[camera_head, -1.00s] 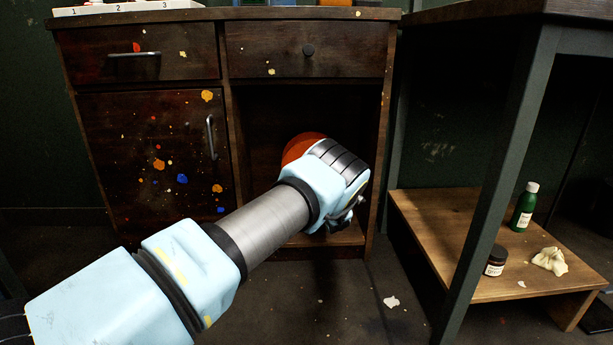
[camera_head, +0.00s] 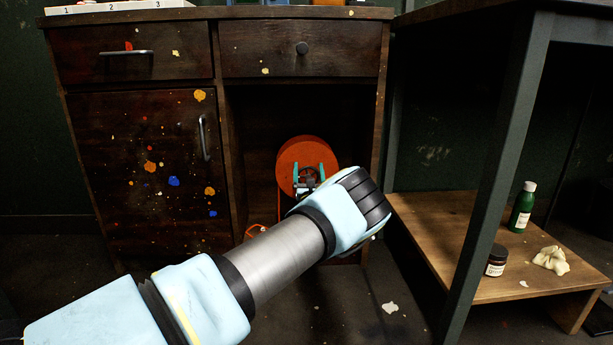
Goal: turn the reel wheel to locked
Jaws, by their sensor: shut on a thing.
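The orange reel wheel (camera_head: 299,147) stands upright in the open bay of the dark wooden cabinet. My gripper (camera_head: 311,178) is in front of the wheel's lower right part, with its two teal fingers upright against the wheel's face. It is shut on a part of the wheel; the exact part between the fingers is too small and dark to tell. My wrist hides the wheel's lower right side and what is below it. A small orange part (camera_head: 256,230) shows at the bay's lower left, partly behind my arm. No locked mark is readable.
The cabinet (camera_head: 150,110) has a door and drawers around the bay, with side walls close to my gripper. A table leg (camera_head: 495,170) stands to the right. A low wooden shelf (camera_head: 430,215) there holds a green bottle (camera_head: 522,207), a dark jar (camera_head: 496,262) and a crumpled cloth (camera_head: 550,260).

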